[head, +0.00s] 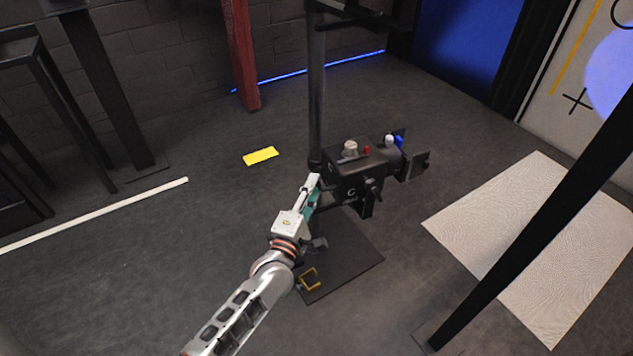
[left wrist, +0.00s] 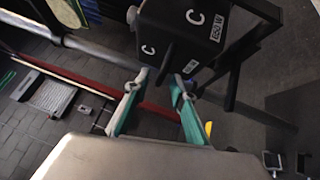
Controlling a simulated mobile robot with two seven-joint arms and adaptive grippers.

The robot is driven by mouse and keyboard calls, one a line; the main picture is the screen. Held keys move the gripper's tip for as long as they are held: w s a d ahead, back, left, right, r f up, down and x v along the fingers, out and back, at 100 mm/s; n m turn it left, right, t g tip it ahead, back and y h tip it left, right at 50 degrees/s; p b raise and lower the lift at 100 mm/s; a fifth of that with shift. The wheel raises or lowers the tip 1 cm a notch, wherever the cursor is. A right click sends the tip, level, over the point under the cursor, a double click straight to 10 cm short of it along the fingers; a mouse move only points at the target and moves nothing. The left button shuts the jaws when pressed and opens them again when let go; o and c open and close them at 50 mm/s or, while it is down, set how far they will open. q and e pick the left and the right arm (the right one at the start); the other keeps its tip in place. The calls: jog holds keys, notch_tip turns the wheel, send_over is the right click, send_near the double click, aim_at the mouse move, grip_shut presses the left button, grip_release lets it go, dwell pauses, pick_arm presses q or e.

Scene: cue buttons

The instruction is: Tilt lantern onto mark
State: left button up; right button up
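The lantern (head: 362,183) is a black box on a dark upright pole, with a white and a red knob on top and a blue part at its right. Its box, marked "C", fills the top of the left wrist view (left wrist: 180,38). A black cross mark (head: 577,100) is on the pale wall panel at the upper right. A pale blue light spot (head: 612,75) lies right of the cross, cut by the frame. My left gripper (head: 315,181) is at the lantern's left side. Its teal-padded fingers (left wrist: 161,78) stand apart, with a dark part of the lantern near their tips.
A yellow rectangle (head: 261,156) and a white strip (head: 95,216) lie on the dark floor. A dark base plate (head: 345,262) lies below the lantern. A pale mat (head: 490,215) is at right, crossed by a black post (head: 535,225). A red post (head: 240,55) stands behind.

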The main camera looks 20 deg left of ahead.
pick_arm(q)
jog(key=shift+w, duration=0.95)
jog(key=shift+w+r, duration=0.2)
jog(key=shift+w, duration=0.15)
pick_arm(e)
jog(key=shift+w+a+r, duration=0.35)
jog(key=shift+a+r, duration=0.15)
jog(key=shift+r, duration=0.05)
pick_arm(q)
grip_shut()
pick_arm(e)
jog(key=shift+s+d+f, duration=0.1)
jog(key=shift+f, duration=0.05)
